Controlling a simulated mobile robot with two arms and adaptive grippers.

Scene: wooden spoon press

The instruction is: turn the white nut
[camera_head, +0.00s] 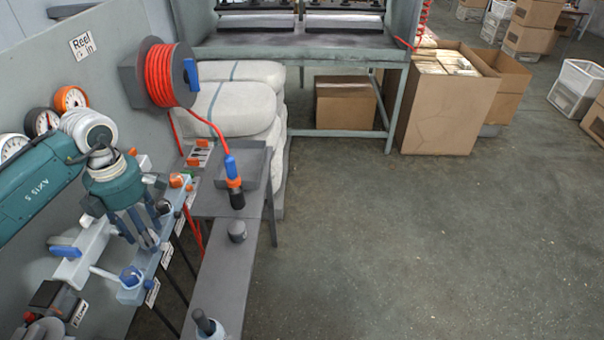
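My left gripper (146,234) reaches in from the left on my teal arm, with its grey-blue fingers pointing down over the panel fittings. The fingertips are just above and beside a pale blue valve block (133,292) with a blue knob and a whitish lever. I cannot tell whether they touch anything or how far apart they are. I cannot surely make out a white nut; it may be hidden by the gripper or too small to tell. My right gripper is not in view.
A red hose reel (166,75) is on the wall, its hose running to a black-tipped end (236,195) at a grey tray. A narrow grey bench (217,275) carries small dark parts. Gauges (71,98) are at left. The floor (400,250) at right is clear.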

